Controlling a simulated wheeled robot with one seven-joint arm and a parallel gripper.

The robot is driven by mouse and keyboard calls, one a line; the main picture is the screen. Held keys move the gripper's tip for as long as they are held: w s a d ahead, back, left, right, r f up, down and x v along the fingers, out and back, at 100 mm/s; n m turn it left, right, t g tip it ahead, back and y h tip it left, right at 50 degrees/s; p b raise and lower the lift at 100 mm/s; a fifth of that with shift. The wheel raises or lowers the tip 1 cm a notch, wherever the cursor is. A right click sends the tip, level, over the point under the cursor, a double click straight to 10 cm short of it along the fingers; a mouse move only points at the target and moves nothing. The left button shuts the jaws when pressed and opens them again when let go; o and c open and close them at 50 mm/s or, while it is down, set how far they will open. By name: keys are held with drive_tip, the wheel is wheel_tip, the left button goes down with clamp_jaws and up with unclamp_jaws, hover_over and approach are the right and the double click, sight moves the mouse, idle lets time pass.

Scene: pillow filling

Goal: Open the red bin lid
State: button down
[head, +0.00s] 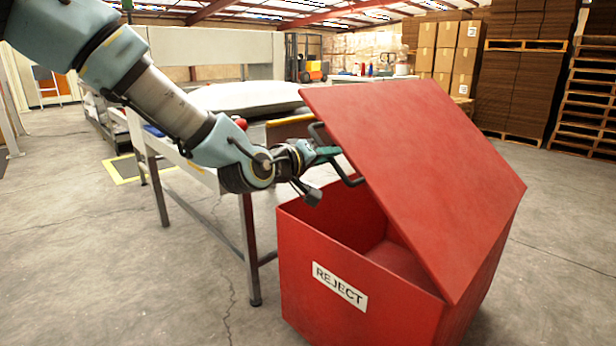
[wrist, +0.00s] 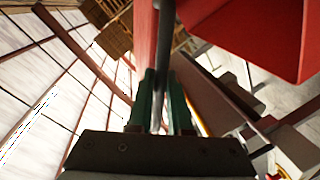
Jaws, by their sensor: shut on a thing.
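The red bin (head: 360,290), labelled REJECT, stands on the floor right of centre in the head view. Its red lid (head: 420,170) is tilted up, and part of the bin's inside shows under it. A dark bar handle (head: 346,172) sits on the lid's left edge. My gripper (head: 332,152) is at this handle, its green fingers shut around it. In the wrist view the two green fingers (wrist: 165,105) close on the dark handle bar (wrist: 160,60), with the red lid (wrist: 143,40) just beyond. The bin's inside is only partly visible.
A work table (head: 252,215) with a white pillow (head: 245,96) on it stands directly left of the bin, behind my arm. Stacked cartons (head: 440,50) and pallets (head: 585,110) stand at the back right. The floor right of the bin is clear.

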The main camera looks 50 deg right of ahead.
drive_tip(key=s+r+m+b, duration=0.1)
drive_tip(key=s+r+m, duration=0.1)
drive_tip(key=s+r, duration=0.2)
drive_tip(key=s+a+r+m+b, duration=0.1)
drive_tip(key=s+r, duration=0.3)
drive_tip(key=s, duration=0.7)
drive_tip(key=s+r+m+t+h+b, duration=0.1)
drive_tip(key=s+r+m, duration=0.2)
drive_tip(key=s+r, duration=0.2)
drive_tip(key=shift+s+a+m, duration=0.15)
drive_tip(key=shift+s+m, duration=0.25)
drive_tip(key=shift+s, duration=0.85)
drive_tip(key=c, duration=0.8)
unclamp_jaws()
drive_tip(key=shift+c, duration=0.2)
